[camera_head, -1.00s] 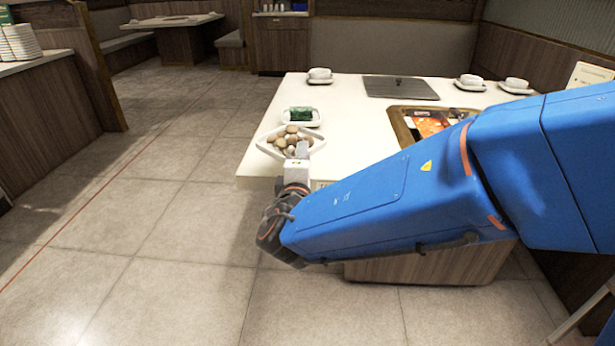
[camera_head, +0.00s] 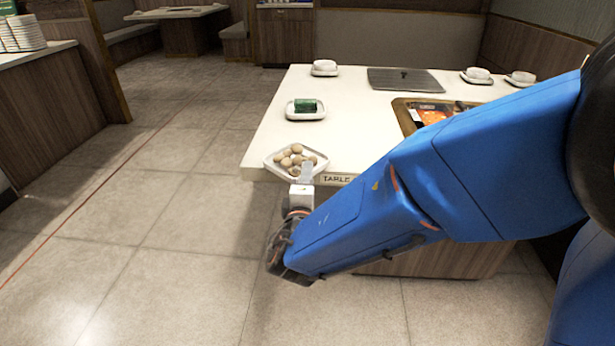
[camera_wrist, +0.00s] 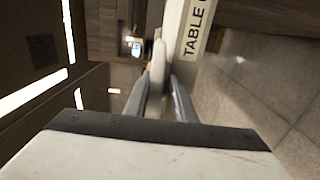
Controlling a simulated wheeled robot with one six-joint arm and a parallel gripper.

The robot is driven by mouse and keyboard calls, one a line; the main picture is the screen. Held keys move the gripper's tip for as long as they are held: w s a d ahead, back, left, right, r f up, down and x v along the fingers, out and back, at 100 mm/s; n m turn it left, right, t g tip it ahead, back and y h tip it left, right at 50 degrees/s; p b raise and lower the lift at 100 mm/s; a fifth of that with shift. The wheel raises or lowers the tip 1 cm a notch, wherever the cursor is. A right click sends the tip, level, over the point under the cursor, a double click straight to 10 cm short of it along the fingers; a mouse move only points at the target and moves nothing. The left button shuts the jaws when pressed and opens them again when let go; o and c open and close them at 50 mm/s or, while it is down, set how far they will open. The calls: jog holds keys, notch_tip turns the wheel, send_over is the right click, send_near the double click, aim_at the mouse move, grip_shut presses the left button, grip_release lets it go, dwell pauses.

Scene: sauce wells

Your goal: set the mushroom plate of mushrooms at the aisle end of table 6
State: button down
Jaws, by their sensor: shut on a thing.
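The mushroom plate (camera_head: 275,157) is white and squarish, with several pale brown mushrooms (camera_head: 292,155) on it. In the head view it is at the near left corner of the white table (camera_head: 350,120). My gripper (camera_head: 305,178) is shut on the plate's near rim. The plate looks level; I cannot tell whether it touches the tabletop. In the wrist view the plate (camera_wrist: 157,75) shows edge-on between my fingers, beside the table's edge label, which reads "TABLE" with its number cut off. The mushrooms are hidden there.
A white plate with a dark green item (camera_head: 305,108) sits behind the mushrooms. The tiled aisle floor (camera_head: 150,220) on the left is clear.

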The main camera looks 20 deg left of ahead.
jog(key=c, duration=1.5)
grip_release()
jog(key=shift+f, duration=0.1)
jog(key=v, duration=1.2)
jog(key=shift+r, duration=0.25)
jog(key=shift+d, duration=0.1)
